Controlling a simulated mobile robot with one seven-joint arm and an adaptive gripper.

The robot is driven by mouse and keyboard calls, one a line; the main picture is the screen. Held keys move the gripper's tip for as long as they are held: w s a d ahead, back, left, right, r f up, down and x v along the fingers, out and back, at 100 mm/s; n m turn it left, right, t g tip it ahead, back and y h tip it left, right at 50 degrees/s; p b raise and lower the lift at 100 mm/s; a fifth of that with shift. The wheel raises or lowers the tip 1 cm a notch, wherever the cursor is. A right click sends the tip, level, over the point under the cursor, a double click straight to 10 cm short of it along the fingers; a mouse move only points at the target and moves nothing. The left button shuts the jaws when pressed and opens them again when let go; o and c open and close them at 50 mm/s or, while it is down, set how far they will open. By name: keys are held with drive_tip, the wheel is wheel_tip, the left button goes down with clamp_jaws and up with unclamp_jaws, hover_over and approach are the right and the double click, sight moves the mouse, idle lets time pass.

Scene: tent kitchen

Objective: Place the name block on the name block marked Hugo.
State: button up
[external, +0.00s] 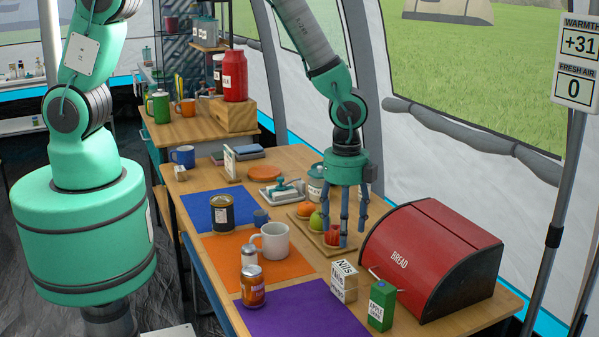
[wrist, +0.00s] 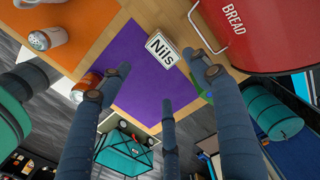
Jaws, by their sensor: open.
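A white name block reading Nils (external: 344,281) stands on the table between the purple mat and the red bread box. Its Nils face also shows in the wrist view (wrist: 162,48). A small pale block (external: 180,172) with dark markings stands near the table's far left edge; its text is too small to read. I cannot make out the name Hugo in either view. My gripper (external: 347,230) points down, open, with its fingers spread, in line with the fruit tray and beyond the Nils block. In the wrist view its fingers (wrist: 160,80) are apart with nothing held between them.
The red bread box (external: 428,255) stands right of my gripper. A green apple carton (external: 381,305) is beside the Nils block. A fruit tray (external: 304,226), a white mug (external: 274,241) and cans (external: 252,286) are close by. The purple mat (external: 300,312) is largely clear.

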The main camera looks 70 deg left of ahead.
drive_tip(key=s+a+r+n+t, duration=0.1)
drive_tip(key=a+r+n, duration=0.3)
drive_tip(key=r, duration=0.5)
drive_tip(key=s+a+r+n+t, duration=0.1)
drive_tip(key=s+a+r, duration=0.1)
drive_tip(key=a+r, duration=0.55)
drive_tip(key=s+a+r+n+t, duration=0.1)
drive_tip(key=a+r+n, duration=0.2)
drive_tip(key=r, duration=0.8)
drive_tip(key=s+a+r+n+t, duration=0.1)
drive_tip(key=s+a+r+n, duration=0.4)
drive_tip(key=s, duration=0.5)
drive_tip(key=s+a+r+n+t, duration=0.1)
drive_tip(key=s+a+r+n, duration=0.4)
drive_tip(key=s+a+r, duration=0.4)
drive_tip(key=shift+s+a+r+t, duration=0.25)
drive_tip(key=shift+s+r+t, duration=0.1)
drive_tip(key=shift+s, duration=0.8)
wheel_tip(320, 180, down, 4)
drive_tip(key=b, duration=0.4)
